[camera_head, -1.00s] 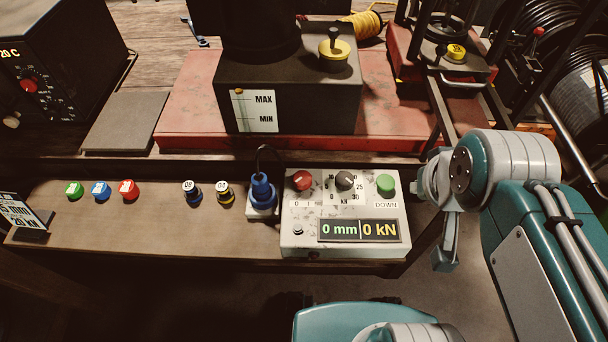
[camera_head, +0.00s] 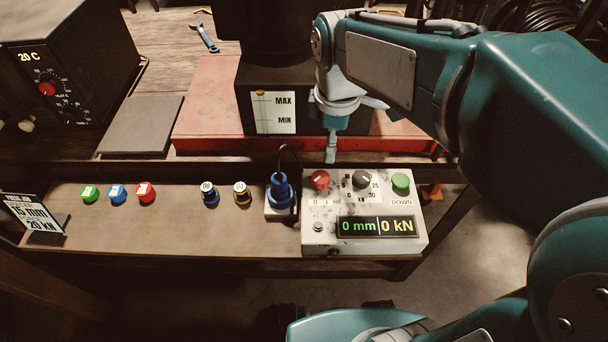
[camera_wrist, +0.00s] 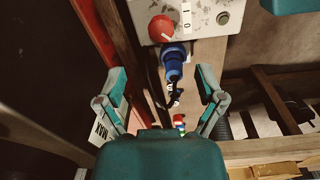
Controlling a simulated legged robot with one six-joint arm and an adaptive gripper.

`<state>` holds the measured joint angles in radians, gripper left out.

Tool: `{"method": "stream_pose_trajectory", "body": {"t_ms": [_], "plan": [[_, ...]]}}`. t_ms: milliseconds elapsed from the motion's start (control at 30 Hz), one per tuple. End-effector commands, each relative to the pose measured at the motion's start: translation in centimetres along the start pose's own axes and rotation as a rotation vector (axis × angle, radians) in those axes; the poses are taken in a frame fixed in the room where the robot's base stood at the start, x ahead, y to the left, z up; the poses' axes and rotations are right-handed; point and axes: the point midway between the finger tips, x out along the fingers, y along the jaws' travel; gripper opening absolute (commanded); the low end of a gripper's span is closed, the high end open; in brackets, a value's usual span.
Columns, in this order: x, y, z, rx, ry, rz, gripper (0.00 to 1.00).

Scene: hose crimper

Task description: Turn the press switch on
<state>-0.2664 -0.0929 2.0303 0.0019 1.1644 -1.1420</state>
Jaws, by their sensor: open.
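The press control box (camera_head: 315,240) stands at the right end of the lower shelf. Its red rotary knob (camera_head: 320,179), with 0 and I marked beside it, is at the box's upper left. In the wrist view the red knob (camera_wrist: 161,28) lies beyond the fingertips, near the top, with a pale line on its face. The display (camera_head: 377,226) is lit and reads 0 mm and 0 kN. My gripper (camera_head: 331,150) points down just behind and above the knob, apart from it. In the wrist view my gripper (camera_wrist: 160,85) is open and empty, with fingers spread.
A blue plug (camera_head: 281,190) stands just left of the box. A grey dial (camera_head: 361,179) and green DOWN button (camera_head: 400,182) sit to the knob's right. The red press base (camera_head: 210,105) rises behind. Several coloured pieces lie farther left on the shelf.

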Motion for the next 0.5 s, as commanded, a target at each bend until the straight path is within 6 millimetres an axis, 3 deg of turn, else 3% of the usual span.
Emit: {"method": "stream_pose_trajectory", "body": {"t_ms": [100, 267, 500], "plan": [[0.6, 0.6, -1.0, -0.105, -0.012, -0.032, 0.88], [1.4, 0.6, -1.2, -0.133, -0.015, -0.041, 0.88], [5.5, 0.4, -1.3, -0.131, -0.018, -0.042, 0.88]]}}
